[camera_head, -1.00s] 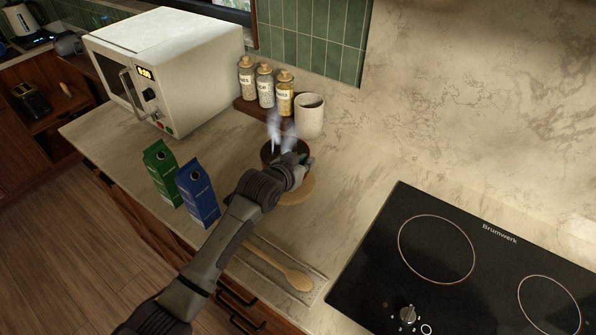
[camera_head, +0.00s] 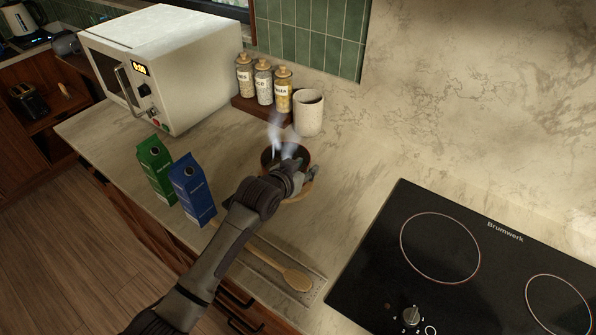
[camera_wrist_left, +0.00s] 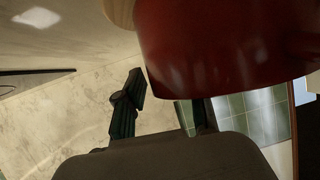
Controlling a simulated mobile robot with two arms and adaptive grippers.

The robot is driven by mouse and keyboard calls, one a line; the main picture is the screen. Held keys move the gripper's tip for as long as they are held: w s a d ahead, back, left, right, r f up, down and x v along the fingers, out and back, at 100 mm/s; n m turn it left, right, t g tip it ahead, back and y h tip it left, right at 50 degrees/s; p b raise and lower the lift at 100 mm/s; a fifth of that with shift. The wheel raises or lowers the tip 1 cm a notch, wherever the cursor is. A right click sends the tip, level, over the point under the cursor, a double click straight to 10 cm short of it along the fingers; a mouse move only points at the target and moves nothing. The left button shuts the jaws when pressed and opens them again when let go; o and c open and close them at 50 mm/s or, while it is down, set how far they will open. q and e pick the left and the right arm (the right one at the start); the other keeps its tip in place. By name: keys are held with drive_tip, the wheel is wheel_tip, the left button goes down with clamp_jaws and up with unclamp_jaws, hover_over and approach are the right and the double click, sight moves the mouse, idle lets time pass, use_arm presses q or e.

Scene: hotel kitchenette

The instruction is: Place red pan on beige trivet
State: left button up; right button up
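The red pan (camera_head: 268,155) shows as a dark round vessel with steam rising from it, partly hidden by my left gripper. In the left wrist view the red pan (camera_wrist_left: 225,45) is large and very close, covering part of one finger. The beige trivet (camera_head: 297,196) lies on the counter, its edge showing at the front right of the pan. A tan edge of the trivet (camera_wrist_left: 119,12) shows beside the pan in the wrist view. Whether the pan rests fully on it is hidden. My left gripper (camera_head: 300,170) has its fingers apart beside the pan. My right gripper is not in view.
A white mug (camera_head: 309,115) and several labelled jars (camera_head: 263,84) stand behind the pan. Green (camera_head: 155,168) and blue (camera_head: 192,190) cartons stand to the left. A wooden spoon (camera_head: 297,279) lies in front. The black cooktop (camera_head: 400,260) is at right; counter between is clear.

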use_arm(q)
drive_tip(key=b+v, duration=0.1)
drive_tip(key=v, duration=1)
drive_tip(key=shift+s+r, duration=0.2)
drive_tip(key=shift+s, duration=0.15)
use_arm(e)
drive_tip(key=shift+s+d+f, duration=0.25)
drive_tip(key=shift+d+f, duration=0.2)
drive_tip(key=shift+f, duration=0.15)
use_arm(q)
drive_tip(key=shift+a+f, duration=0.1)
drive_tip(key=shift+a, duration=0.1)
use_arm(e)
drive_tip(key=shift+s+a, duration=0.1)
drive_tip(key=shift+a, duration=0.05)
